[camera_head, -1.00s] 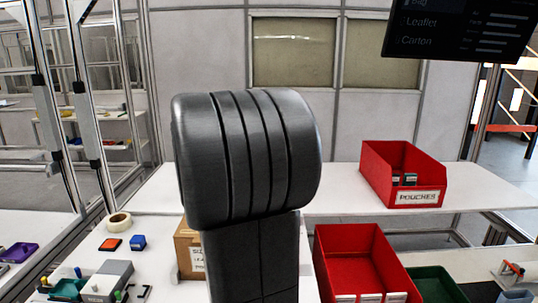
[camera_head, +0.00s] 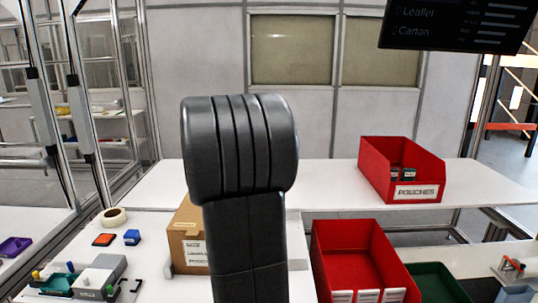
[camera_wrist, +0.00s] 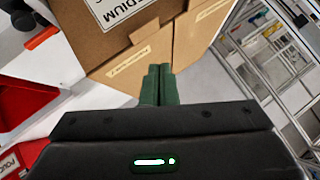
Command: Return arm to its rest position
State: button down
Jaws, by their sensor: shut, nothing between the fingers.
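My gripper (camera_wrist: 159,72) shows in the wrist view as two dark green fingers side by side, shut with nothing between them. In that view the fingers point toward a cardboard box (camera_wrist: 150,25) with a "MEDIUM" label; I cannot tell whether they touch it. In the head view my dark grey arm rises through the middle and hides part of the tables, and the gripper itself does not show there. A cardboard box (camera_head: 186,232) with labels stands just left of my arm.
A red bin (camera_head: 375,170) labelled "POUCHES" stands on the back table. A larger red bin (camera_head: 345,240) and a green bin (camera_head: 437,283) stand in front. A tape roll (camera_head: 115,217), an orange block (camera_head: 104,240) and a blue block (camera_head: 132,237) lie at left.

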jog(key=shift+d+r+m+y+b, duration=0.4)
jog(key=shift+d+r+y+b, duration=0.25)
jog(key=shift+d+b, duration=0.55)
jog(key=shift+a+r, duration=0.15)
jog(key=shift+s, duration=0.1)
